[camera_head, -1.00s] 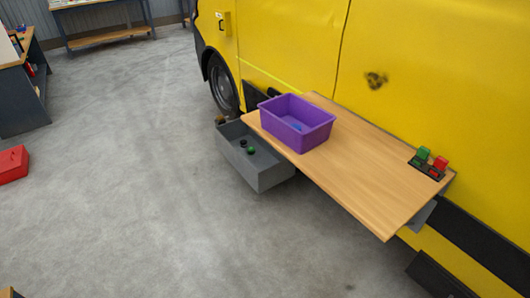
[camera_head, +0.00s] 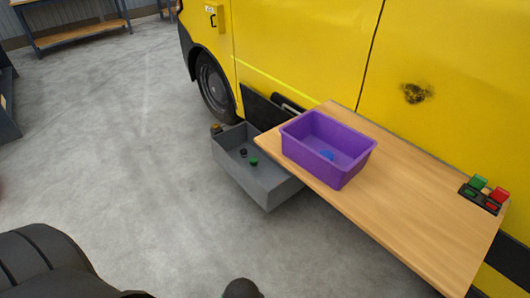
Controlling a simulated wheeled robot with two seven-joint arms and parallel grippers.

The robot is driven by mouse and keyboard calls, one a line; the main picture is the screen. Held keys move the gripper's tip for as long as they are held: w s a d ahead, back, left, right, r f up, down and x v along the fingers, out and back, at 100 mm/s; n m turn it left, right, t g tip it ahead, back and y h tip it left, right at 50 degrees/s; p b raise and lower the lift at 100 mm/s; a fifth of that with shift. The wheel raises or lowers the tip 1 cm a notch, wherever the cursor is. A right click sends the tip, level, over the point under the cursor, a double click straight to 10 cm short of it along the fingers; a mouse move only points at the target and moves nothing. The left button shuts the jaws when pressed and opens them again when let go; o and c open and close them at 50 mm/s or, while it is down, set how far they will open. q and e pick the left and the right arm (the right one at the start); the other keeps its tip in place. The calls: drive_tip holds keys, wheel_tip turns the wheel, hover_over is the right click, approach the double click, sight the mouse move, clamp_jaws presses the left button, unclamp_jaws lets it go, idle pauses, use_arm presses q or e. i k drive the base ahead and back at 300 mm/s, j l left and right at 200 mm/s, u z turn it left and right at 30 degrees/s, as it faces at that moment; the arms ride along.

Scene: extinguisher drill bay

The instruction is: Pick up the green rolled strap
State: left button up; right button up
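A small round green thing, probably the green rolled strap (camera_head: 254,161), lies in the open grey drawer (camera_head: 268,196) low on the yellow vehicle's side. A small black roll (camera_head: 242,153) lies beside it, a little to the left. Both are too small to make out in detail. Dark rounded parts of my own body show at the bottom left and bottom middle edge. Neither gripper can be made out in the view.
A wooden fold-out table (camera_head: 420,210) stands right of the drawer, with a purple bin (camera_head: 340,172) holding something blue. A black holder (camera_head: 478,199) with green and red pieces is at its right end. The grey floor (camera_head: 130,160) left of the drawer is clear.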

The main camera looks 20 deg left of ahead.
sight(253, 161)
drive_tip(key=i+j, duration=0.2)
drive_tip(key=j, duration=0.3)
drive_tip(key=i+j, duration=0.15)
drive_tip(key=j, duration=0.3)
drive_tip(key=i+j+z, duration=0.1)
drive_tip(key=j, duration=0.4)
drive_tip(key=i+j, duration=0.25)
drive_tip(key=j, duration=0.25)
drive_tip(key=i+j, duration=0.15)
drive_tip(key=j, duration=0.35)
drive_tip(key=i+j+z, duration=0.1)
drive_tip(key=j, duration=0.4)
drive_tip(key=i+j, duration=0.2)
drive_tip(key=j, duration=0.3)
drive_tip(key=i+j, duration=0.15)
drive_tip(key=j, duration=0.35)
